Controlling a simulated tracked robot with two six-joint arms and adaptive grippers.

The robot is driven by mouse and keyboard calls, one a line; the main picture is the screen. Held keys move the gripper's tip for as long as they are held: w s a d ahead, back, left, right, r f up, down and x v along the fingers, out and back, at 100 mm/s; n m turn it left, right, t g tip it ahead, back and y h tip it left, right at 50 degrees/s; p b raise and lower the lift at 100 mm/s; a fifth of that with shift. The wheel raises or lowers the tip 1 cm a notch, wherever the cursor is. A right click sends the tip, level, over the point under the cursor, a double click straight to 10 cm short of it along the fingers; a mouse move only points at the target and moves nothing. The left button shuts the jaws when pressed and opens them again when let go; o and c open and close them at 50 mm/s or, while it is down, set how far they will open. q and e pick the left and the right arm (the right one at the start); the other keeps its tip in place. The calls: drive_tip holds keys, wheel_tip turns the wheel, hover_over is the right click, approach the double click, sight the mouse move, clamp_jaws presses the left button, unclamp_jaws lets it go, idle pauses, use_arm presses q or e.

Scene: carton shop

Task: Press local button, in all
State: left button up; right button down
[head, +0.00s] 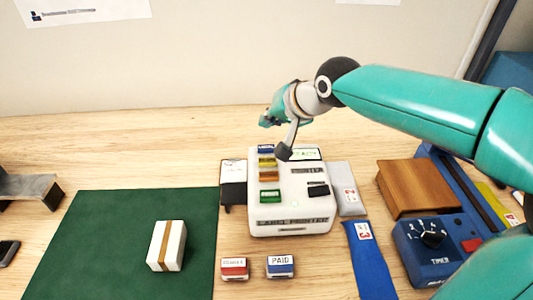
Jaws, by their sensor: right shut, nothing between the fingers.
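The white label printer (290,219) stands on the wooden table in the middle of the head view. Its left side has a column of coloured keys: blue (266,149), yellow (267,162), orange (268,176) and green (270,196). Their lettering is too small to read, so I cannot tell which is the local button. My left gripper is out of view.
A green mat (110,240) with a small white box (167,246) lies left. Two stamps, red (234,269) and blue PAID (281,267), stand in front. A brown block (415,188) and blue timer (435,250) are right. Pouches lie beside the printer.

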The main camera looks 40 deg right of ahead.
sight(268, 148)
wheel_tip(268, 148, down, 4)
drive_tip(key=b, duration=0.2)
drive_tip(key=shift+f+b, duration=0.2)
drive_tip(key=shift+b, duration=0.2)
idle(0.9)
drive_tip(key=shift+f+b, duration=0.35)
drive_tip(key=shift+b, duration=0.05)
drive_tip(key=shift+f+b, duration=0.45)
idle(0.7)
drive_tip(key=shift+r, duration=0.1)
idle(0.3)
drive_tip(key=shift+r+p, duration=0.7)
drive_tip(key=shift+r, duration=0.1)
drive_tip(key=shift+r, duration=0.1)
